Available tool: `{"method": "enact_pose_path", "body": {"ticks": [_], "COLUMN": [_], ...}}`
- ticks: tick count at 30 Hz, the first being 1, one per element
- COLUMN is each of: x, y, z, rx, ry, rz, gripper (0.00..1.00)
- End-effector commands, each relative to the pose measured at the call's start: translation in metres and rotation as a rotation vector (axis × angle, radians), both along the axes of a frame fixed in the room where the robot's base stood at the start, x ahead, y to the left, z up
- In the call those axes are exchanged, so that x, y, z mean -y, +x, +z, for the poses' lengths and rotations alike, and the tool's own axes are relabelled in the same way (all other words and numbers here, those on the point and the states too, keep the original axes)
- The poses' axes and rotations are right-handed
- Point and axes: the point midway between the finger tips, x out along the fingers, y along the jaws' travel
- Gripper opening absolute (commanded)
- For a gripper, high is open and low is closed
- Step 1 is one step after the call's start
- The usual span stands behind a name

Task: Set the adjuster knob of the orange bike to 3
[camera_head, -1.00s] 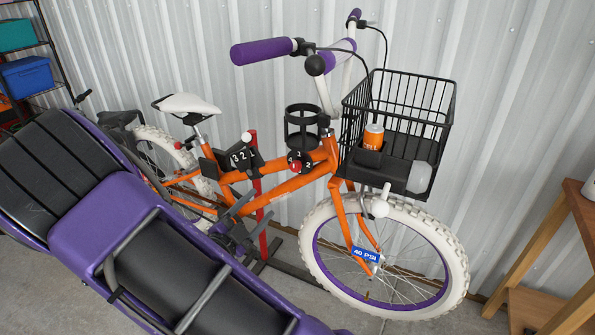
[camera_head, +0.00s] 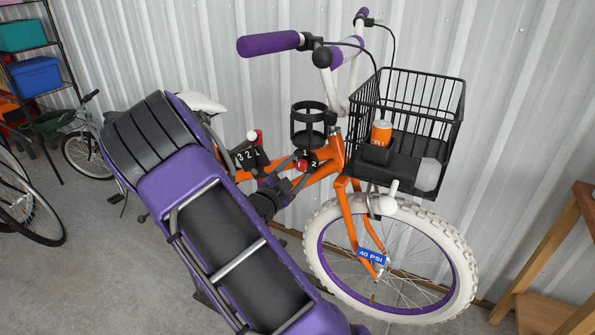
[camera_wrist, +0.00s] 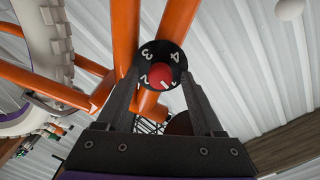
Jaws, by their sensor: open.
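The orange bike (camera_head: 324,172) leans in front of the wall. Its adjuster knob (camera_wrist: 159,75) is red, at the centre of a black dial (camera_wrist: 164,52) numbered 1 to 4. In the head view the dial (camera_head: 311,157) is on the frame below the cup holder, partly covered by my gripper. My gripper (camera_wrist: 160,82) is open, its fingers on either side of the knob and lower dial; I cannot tell whether they touch it. A white mark shows on the knob's lower part, near the 1; its exact setting is hard to read.
A separate black plate numbered 3 2 1 (camera_head: 248,156) with a white-tipped lever sits left of the dial. A black cup holder (camera_head: 308,124) is just above, and a black wire basket (camera_head: 437,116) is to the right. A wooden table (camera_head: 560,255) stands far right.

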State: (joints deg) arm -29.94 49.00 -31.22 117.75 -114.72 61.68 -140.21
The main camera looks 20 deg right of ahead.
Motion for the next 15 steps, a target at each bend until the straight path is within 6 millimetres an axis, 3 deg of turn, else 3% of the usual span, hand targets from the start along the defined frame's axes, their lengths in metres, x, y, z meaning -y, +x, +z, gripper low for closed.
{"method": "enact_pose_path", "body": {"ticks": [11, 12, 15], "x": [0.0067, 0.0066, 0.0065], "y": [0.0054, 0.0053, 0.0053], "z": [0.0001, 0.0001, 0.0002], "rx": [0.0, 0.0, 0.0], "ry": [0.001, 0.001, 0.001], "rz": [0.001, 0.001, 0.001], "gripper": [0.69, 0.67, 0.49]}}
